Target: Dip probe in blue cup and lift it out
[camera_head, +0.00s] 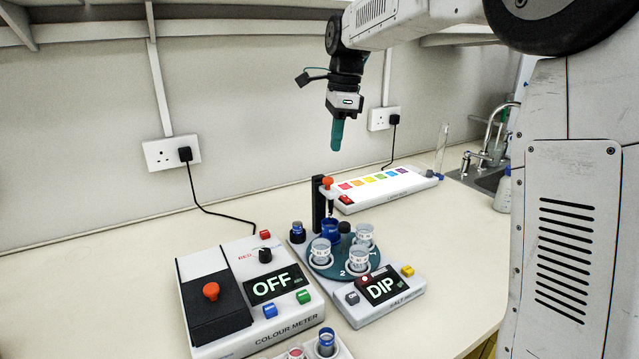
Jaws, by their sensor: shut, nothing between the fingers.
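My gripper (336,147) has teal fingers, shut and empty, pointing down in the air above the bench's back part. Below it is a black post (317,205) with an orange-red knob (327,182). A thin dark probe (331,207) hangs under the knob, above the blue cup (331,230). I cannot tell whether its tip is inside the cup. The blue cup stands on a teal round turntable (341,272) with several clear labelled cups, on a white meter (375,312). Its display (382,288) reads DIP.
A colour meter (262,330) with an OFF display stands at left. A strip of coloured squares (385,186) lies behind the turntable. A small tray with cups is at the front edge. A sink and tap (490,145) are at right.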

